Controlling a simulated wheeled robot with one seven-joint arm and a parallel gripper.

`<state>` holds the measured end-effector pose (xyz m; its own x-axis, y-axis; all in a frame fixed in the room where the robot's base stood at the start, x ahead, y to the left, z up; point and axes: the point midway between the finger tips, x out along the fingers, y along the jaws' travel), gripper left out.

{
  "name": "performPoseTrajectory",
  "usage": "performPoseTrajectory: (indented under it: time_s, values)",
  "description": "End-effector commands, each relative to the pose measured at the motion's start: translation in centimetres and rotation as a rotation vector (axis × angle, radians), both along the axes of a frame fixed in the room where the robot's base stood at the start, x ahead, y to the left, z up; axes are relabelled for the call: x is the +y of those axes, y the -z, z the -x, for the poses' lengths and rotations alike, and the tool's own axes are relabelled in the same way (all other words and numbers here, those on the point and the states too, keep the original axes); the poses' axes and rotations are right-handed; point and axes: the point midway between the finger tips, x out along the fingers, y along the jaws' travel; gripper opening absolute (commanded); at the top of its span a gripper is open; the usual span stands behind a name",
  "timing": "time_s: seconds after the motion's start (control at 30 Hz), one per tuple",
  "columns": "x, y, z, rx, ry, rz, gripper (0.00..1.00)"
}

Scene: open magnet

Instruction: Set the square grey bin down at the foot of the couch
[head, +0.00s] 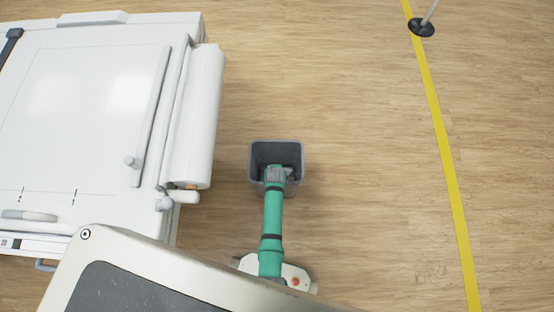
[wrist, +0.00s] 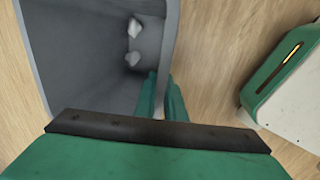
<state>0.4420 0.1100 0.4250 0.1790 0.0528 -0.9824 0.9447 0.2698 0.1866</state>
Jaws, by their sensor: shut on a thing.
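The square grey bin (head: 275,151) is in the middle of the head view, to the right of the white couch (head: 80,90), with a gap of bare floor between them. My gripper (head: 283,176) is at the bin's near rim. In the wrist view the bin (wrist: 75,60) fills the upper left, open side facing me. My gripper's green fingers (wrist: 161,92) are shut on its wall, one on each side. I cannot tell whether the bin's base touches the floor.
A white roll (head: 199,115) runs along the couch's right end. Crumpled white pieces (wrist: 134,28) lie inside the bin. A yellow floor line (head: 446,150) and a black-based stand (head: 421,27) are at the right. The wooden floor between is clear.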

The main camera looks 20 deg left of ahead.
Motion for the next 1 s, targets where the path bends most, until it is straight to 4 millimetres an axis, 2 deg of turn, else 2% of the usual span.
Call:
performPoseTrajectory:
  time_s: [0.17,0.4,0.67,0.7,0.77,1.0]
  values:
    - [-0.5,0.9,-0.8,-0.003,0.002,0.000,0.00]
    - [-0.4,3.4,-0.7,-0.002,0.001,0.000,0.00]
    - [-0.3,3.8,-0.6,-0.002,-0.001,0.000,0.00]
    - [-0.4,3.9,-0.4,0.002,-0.002,0.001,0.14]
    - [-0.3,3.9,-0.4,0.003,-0.002,0.001,0.28]
    - [-0.3,3.8,-0.4,0.001,-0.003,0.001,0.28]
